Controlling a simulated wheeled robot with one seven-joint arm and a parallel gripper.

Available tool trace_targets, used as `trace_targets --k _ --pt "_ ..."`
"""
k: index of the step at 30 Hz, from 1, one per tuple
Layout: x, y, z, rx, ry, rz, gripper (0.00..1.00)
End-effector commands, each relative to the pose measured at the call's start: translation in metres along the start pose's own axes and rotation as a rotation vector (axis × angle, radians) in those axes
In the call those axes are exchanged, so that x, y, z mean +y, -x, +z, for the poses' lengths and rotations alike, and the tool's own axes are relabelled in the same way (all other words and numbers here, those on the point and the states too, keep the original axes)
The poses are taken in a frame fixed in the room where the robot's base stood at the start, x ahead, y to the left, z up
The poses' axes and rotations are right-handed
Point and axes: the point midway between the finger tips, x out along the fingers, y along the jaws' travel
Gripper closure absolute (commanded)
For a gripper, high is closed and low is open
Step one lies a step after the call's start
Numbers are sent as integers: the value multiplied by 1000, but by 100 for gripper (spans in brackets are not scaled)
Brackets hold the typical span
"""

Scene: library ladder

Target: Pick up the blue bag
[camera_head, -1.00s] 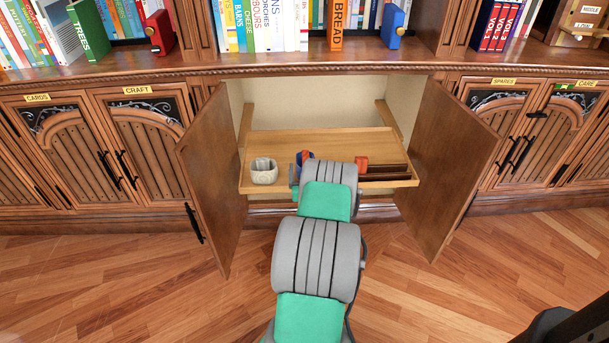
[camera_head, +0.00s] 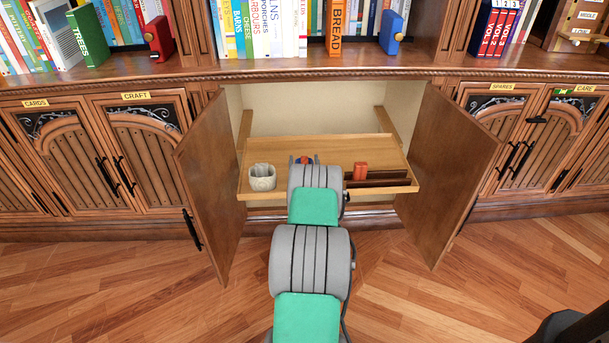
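A grey-white pot (camera_head: 262,178) stands on the shelf's left. An orange-red object (camera_head: 360,171) and a dark brown strip or box (camera_head: 380,180) are on its right. Open doors (camera_head: 215,180) and (camera_head: 445,170) flank the shelf. The wooden floor (camera_head: 130,290) in front is clear.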

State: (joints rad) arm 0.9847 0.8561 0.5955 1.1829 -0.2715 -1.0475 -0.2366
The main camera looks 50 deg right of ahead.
Motion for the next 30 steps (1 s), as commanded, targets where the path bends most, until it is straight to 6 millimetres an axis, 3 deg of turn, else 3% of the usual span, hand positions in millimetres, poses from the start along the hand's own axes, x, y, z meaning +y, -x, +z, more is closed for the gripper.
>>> trace_targets --k 19,30 --pt "0 0 0 0 0 0 82" --pt "0 0 -8 3 0 0 83"
